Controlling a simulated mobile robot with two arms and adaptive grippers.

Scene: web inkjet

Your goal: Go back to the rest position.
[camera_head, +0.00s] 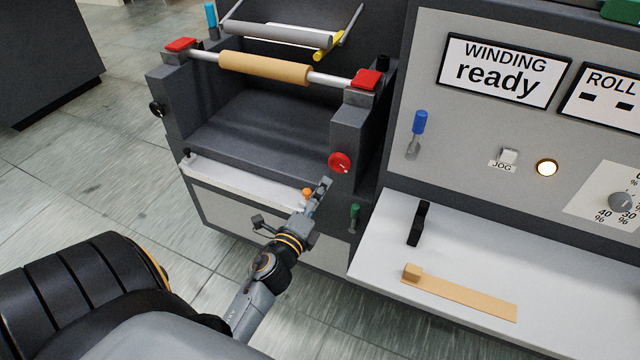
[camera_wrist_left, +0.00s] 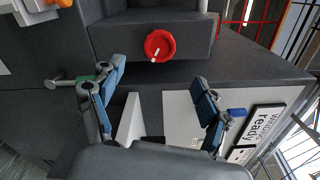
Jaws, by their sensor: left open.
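My left gripper (camera_head: 319,194) is open in front of the winding unit, just below and left of the red knob (camera_head: 339,162) in the head view. In the left wrist view the gripper (camera_wrist_left: 160,98) has its two blue-padded fingers spread wide with nothing between them. The red knob (camera_wrist_left: 160,45) shows there beyond the fingertips, with its white mark pointing down; the fingers look apart from it. My left arm reaches in from the bottom of the head view. My right gripper is not in view.
A tan roll (camera_head: 265,67) sits on a shaft between two red-capped clamps. An orange knob (camera_head: 307,192) and a green-topped lever (camera_head: 354,212) are close to the gripper. The white shelf (camera_head: 375,255) at right holds a black handle (camera_head: 418,223) and a tan strip (camera_head: 465,295). Grey floor lies left.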

